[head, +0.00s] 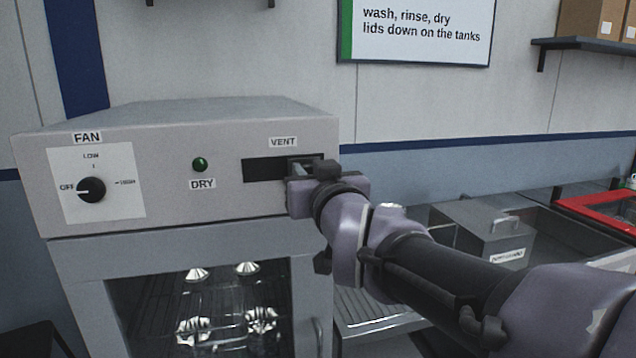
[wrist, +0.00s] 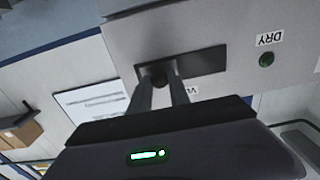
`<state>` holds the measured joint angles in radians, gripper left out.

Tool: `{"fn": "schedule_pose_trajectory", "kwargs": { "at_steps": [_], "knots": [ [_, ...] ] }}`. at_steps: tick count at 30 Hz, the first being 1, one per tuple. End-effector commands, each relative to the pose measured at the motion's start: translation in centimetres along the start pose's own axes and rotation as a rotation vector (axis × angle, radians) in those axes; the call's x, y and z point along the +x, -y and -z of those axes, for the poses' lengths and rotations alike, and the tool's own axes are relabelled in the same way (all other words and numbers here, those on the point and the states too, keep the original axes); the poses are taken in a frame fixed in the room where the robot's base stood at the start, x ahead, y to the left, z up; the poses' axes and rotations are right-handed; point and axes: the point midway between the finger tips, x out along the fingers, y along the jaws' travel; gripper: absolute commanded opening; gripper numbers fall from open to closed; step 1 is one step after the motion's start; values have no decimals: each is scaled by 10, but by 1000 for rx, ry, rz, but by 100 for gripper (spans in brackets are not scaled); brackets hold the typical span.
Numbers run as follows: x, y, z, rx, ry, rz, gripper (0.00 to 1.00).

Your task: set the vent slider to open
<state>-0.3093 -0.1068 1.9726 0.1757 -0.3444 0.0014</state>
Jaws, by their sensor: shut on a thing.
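The vent slot (head: 262,170) is a dark horizontal opening in the grey cabinet's front panel, under the VENT label (head: 283,142). My gripper (head: 302,170) is at the slot's right end and hides that part in the head view. In the wrist view, which is turned over, my gripper's two fingers (wrist: 158,84) are closed on the dark vent slider knob (wrist: 156,73). The knob sits at the end of the slot (wrist: 205,61) away from the DRY lamp (wrist: 266,60). No open or closed marking is readable.
Left of the slot are a green DRY lamp (head: 200,164) and a FAN dial (head: 91,189) pointing at OFF. A glass-fronted chamber (head: 205,310) is below. A lidded metal tank (head: 482,237) and a red-rimmed basin (head: 600,207) stand right, beyond my arm.

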Motion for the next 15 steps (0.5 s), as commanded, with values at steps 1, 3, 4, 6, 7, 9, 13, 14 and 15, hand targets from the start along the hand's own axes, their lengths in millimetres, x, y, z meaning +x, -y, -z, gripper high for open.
{"fn": "schedule_pose_trajectory", "kwargs": {
  "at_steps": [1, 3, 4, 6, 7, 9, 13, 14, 15],
  "knots": [
    [0, -2, -3, 1, 3, -4, 0],
    [0, -2, -2, 1, 4, -4, 0],
    [0, -2, -2, 1, 4, -4, 0],
    [0, -3, -1, 1, 5, -5, 0],
    [0, -3, -1, 1, 5, -5, 0],
    [0, -3, -1, 1, 5, -5, 0],
    [0, -3, -1, 1, 5, -5, 36],
    [0, -3, -1, 1, 4, -5, 42],
    [0, -2, -1, 1, 4, -5, 44]
  ]
}}
